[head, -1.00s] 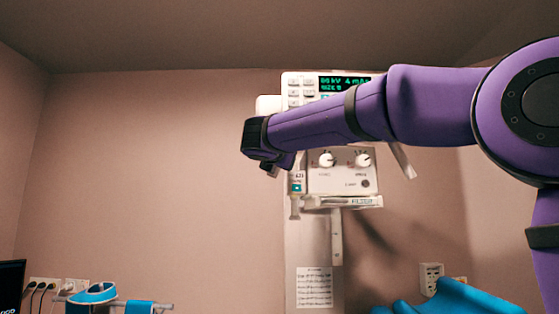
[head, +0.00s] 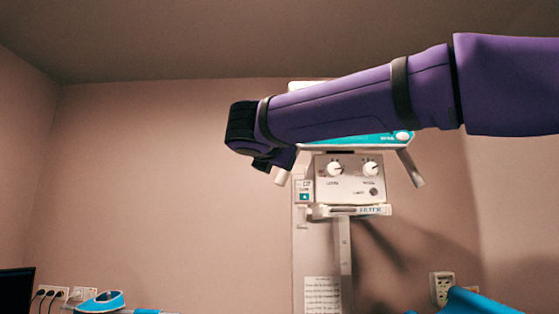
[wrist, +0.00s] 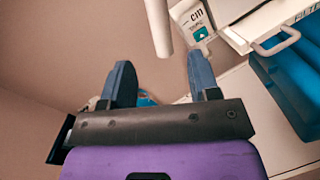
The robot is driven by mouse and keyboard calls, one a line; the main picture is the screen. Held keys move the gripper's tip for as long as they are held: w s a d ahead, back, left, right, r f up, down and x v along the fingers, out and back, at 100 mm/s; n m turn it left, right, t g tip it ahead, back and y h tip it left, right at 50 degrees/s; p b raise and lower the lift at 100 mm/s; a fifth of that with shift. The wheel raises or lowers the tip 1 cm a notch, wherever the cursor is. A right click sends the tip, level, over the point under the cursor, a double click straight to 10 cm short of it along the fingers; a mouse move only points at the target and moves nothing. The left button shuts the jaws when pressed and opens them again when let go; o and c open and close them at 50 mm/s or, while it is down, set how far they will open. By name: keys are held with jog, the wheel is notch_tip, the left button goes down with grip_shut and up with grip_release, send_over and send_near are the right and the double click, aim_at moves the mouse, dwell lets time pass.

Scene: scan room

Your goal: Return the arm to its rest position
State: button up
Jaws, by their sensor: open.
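My purple arm reaches across the head view from the right edge to left of centre, in front of the X-ray unit (head: 345,180) on the wall. Its dark end (head: 243,122) is at the left, but the fingertips cannot be made out there. In the wrist view my gripper (wrist: 160,78) shows two blue-grey fingers spread apart with nothing between them. The gripper is open. A pale bar of the unit hangs just beyond the gap between the fingers. The arm hides the upper part of the unit, including its display.
The X-ray unit has knobs and a white handle (wrist: 277,40). A wall socket (head: 441,287) is at lower right, beside a blue surface (head: 475,303). A dark monitor (head: 16,290) and a blue item (head: 101,301) are at lower left. The wall left of the arm is clear.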

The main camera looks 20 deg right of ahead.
dwell(0.5)
jog(key=s+d+f+m+g+y, duration=0.1)
jog(key=s+d+f+m+g, duration=0.2)
jog(key=s+d+f+m, duration=0.45)
jog(key=s+d+f+m+g+y, duration=0.2)
jog(key=s+d+f+m+g, duration=0.15)
jog(key=f, duration=0.65)
jog(key=s+f+m+g+y, duration=0.2)
jog(key=s+f+m+y, duration=0.1)
jog(key=s+f+m, duration=0.4)
jog(key=s+d+f+m+g+y, duration=0.1)
jog(key=s+f+m+g+y, duration=0.1)
jog(key=s+f+m, duration=0.5)
notch_tip(320, 180, down, 7)
jog(key=s+y, duration=0.1)
jog(key=s, duration=0.1)
jog(key=shift+s, duration=0.35)
jog(key=shift+d+r, duration=0.1)
